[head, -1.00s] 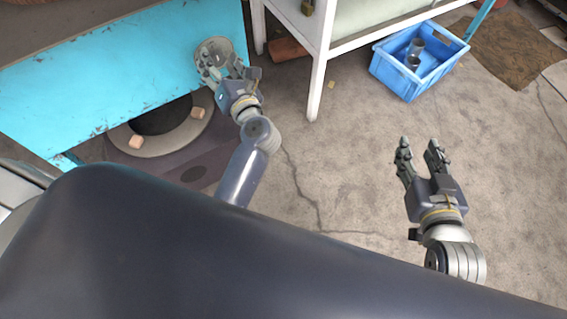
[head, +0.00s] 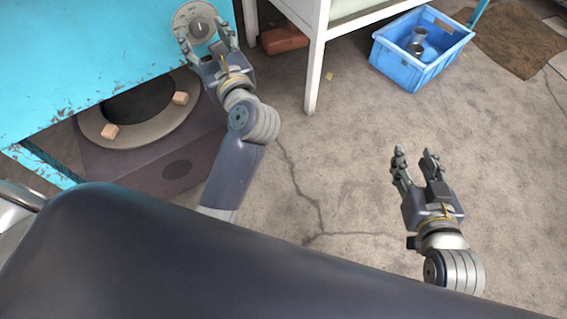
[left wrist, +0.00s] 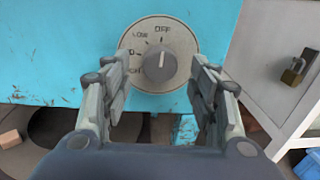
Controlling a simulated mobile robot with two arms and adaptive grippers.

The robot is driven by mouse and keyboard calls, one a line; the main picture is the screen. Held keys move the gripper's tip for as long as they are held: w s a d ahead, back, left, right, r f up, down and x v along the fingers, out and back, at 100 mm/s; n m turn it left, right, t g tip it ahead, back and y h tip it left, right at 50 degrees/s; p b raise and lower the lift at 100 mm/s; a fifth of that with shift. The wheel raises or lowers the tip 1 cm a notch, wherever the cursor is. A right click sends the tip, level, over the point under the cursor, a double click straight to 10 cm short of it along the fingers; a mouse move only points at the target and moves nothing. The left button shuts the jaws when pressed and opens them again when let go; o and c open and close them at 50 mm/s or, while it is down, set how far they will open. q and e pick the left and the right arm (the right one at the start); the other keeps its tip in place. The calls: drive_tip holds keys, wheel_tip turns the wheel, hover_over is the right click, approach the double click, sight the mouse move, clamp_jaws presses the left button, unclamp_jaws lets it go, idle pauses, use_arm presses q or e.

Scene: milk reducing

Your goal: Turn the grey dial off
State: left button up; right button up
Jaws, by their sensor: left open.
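The grey dial (head: 200,27) is on the light-blue front panel at the upper left of the head view. In the left wrist view its knob (left wrist: 159,66) sits on a round plate (left wrist: 181,41) marked OFF at the top and LOW to the upper left. A pale mark on the knob points roughly up, near OFF. My left gripper (head: 206,42) is open, with one finger on each side of the knob; a gap shows on both sides in the left wrist view (left wrist: 158,78). My right gripper (head: 415,162) is open and empty above the floor at the right.
Below the blue panel (head: 80,60) is a dark burner with a grey ring (head: 145,140) and small blocks. A white cabinet (head: 315,60) with a padlock (left wrist: 293,71) stands right of it. A blue crate (head: 395,66) holds glasses. The middle floor is clear.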

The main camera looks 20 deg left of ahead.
use_arm(q)
drive_tip(key=p+v, duration=0.1)
drive_tip(key=v, duration=0.8)
drive_tip(key=w+d+m+t+h+p, duration=0.35)
drive_tip(key=d+m+p, duration=0.35)
drive_tip(key=m, duration=0.4)
drive_tip(key=w+d+m+t+h+p, duration=0.3)
drive_tip(key=d+m+h+p, duration=0.15)
drive_tip(key=m+p, duration=0.6)
drive_tip(key=s+d+f+m+g+h+p, duration=0.1)
drive_tip(key=s+f+m+g+h+p, duration=0.2)
drive_tip(key=s+f+m+p, duration=0.3)
drive_tip(key=s+d+f+m+g+h+p, duration=0.1)
drive_tip(key=s+f+m+g+h+p, duration=0.3)
drive_tip(key=f+m, duration=0.7)
drive_tip(key=shift+s+d+f+g+p, duration=0.15)
drive_tip(key=shift+s+f+g+p, duration=0.5)
drive_tip(key=shift+s+p, duration=0.5)
use_arm(e)
wheel_tip(320, 180, up, 32)
use_arm(q)
drive_tip(key=shift+w, duration=0.15)
use_arm(e)
drive_tip(key=shift+f, duration=0.1)
